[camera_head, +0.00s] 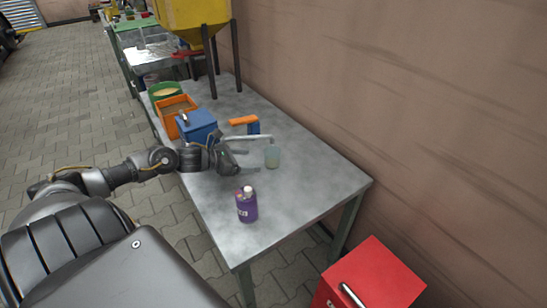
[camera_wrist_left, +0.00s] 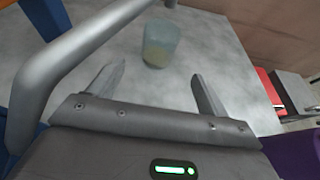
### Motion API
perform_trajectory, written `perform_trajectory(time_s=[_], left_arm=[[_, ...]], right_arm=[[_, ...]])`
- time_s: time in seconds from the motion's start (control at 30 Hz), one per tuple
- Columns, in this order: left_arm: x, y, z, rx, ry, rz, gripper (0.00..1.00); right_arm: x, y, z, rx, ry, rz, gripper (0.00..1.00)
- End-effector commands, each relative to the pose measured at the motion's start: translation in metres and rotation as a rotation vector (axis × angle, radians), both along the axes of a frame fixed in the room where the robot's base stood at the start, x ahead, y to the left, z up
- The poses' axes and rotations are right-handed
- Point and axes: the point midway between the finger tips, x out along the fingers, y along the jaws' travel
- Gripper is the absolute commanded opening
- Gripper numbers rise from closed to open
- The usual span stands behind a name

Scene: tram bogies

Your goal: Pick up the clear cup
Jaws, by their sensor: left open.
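The clear cup (camera_head: 272,157) stands upright on the grey table, right of my left gripper in the head view. It looks pale greenish and see-through, with a slightly yellowish lower part. In the left wrist view the cup (camera_wrist_left: 160,43) is just beyond the fingertips, roughly centred between them. My left gripper (camera_head: 249,160) is low over the table, pointing at the cup. It is open and empty, and its spread fingers also show in the left wrist view (camera_wrist_left: 158,73). My right gripper is in neither view.
A pale grey bar (camera_head: 247,138) runs beside the gripper. A blue box (camera_head: 197,126), orange crate (camera_head: 170,112) and orange-and-blue tool (camera_head: 245,122) lie behind. A purple bottle (camera_head: 246,206) stands nearer the front. The table (camera_head: 310,185) is clear right of the cup.

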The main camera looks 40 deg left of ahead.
Motion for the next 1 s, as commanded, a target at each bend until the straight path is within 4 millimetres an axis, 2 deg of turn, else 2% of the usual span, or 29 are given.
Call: perform_trajectory(time_s=[0.3,0.67,1.0], left_arm=[[0.033,-0.014,-0.014,-0.003,-0.003,0.002,0.78],[0.043,-0.018,-0.019,-0.002,-0.002,0.003,0.78],[0.079,-0.031,-0.037,-0.002,-0.002,0.003,0.78]], right_arm=[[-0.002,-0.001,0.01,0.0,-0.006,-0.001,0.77],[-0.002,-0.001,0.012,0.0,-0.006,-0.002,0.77],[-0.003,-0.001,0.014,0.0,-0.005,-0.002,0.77]])
